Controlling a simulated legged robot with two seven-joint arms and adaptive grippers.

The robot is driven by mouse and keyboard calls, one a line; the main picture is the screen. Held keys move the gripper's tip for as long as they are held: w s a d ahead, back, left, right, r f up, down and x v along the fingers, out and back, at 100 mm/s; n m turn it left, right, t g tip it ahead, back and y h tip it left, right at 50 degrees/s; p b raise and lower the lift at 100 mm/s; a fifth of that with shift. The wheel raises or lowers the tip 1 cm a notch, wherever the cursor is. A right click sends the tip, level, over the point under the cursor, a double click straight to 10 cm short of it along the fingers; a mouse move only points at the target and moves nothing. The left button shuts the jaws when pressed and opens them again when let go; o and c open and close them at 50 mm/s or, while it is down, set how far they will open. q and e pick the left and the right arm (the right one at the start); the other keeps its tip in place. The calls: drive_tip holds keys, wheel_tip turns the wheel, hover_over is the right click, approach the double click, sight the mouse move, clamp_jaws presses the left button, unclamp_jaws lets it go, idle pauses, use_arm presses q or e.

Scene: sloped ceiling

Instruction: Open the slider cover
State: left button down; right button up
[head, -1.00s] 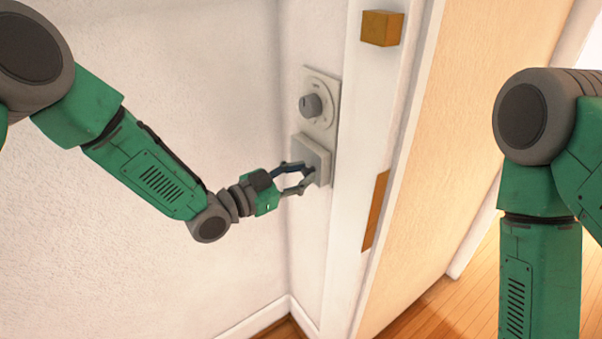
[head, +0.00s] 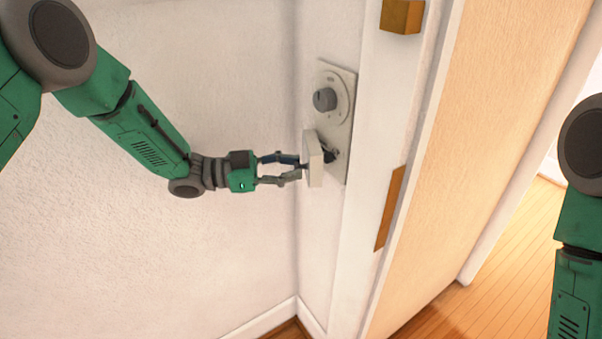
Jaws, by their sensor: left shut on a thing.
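The slider cover (head: 313,160) is a square pale plate at the lower half of a wall panel (head: 343,88) beside the door frame. It now stands out from the panel, with a dark gap and dark parts showing behind its right side. A round grey knob (head: 325,99) sits on the panel above it. My left gripper (head: 299,169) comes in from the left and is shut on the cover; its fingertips are partly hidden at the cover's left edge. My right arm shows at the right edge, but its gripper is out of view.
The door frame (head: 385,130) stands just right of the panel, with a wooden block (head: 402,15) at the top and a brown plate (head: 390,208) lower down. An open door (head: 470,150) is farther right. The wall on the left is bare.

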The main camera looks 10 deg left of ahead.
use_arm(q)
drive_tip(key=shift+a+m+g, duration=0.3)
drive_tip(key=shift+g, duration=0.1)
drive_tip(key=c, duration=1.4)
unclamp_jaws()
drive_tip(key=shift+w, duration=0.1)
drive_tip(key=shift+o, duration=0.2)
drive_tip(key=shift+r, duration=0.1)
wheel_tip(320, 180, up, 10)
